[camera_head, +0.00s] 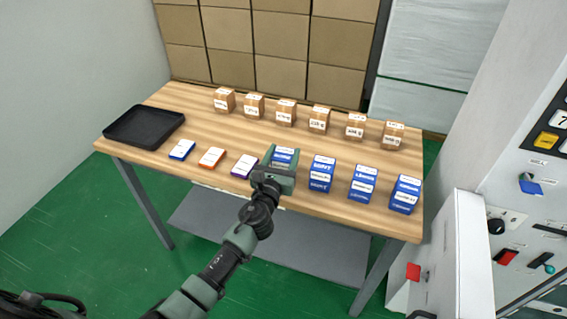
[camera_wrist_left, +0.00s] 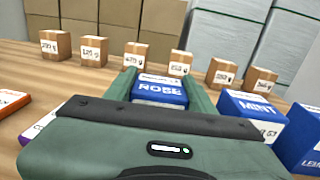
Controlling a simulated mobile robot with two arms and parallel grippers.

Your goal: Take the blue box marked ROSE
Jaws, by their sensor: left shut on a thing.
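The blue box marked ROSE (camera_wrist_left: 159,92) sits between the two fingers of my left gripper in the left wrist view, its white top and front label visible. My left gripper (camera_head: 283,160) is shut on this box at the front edge of the table in the head view. The blue box (camera_head: 284,153) shows there partly, with its lower part hidden by the gripper. I cannot tell whether it touches the table. My right gripper is not in view.
The wooden table (camera_head: 190,120) holds a black tray (camera_head: 145,127) at left. A blue MINT box (camera_wrist_left: 255,115) stands close right of the gripper. A purple-edged flat box (camera_head: 244,166) lies close left. Several small brown boxes (camera_head: 286,112) line the back.

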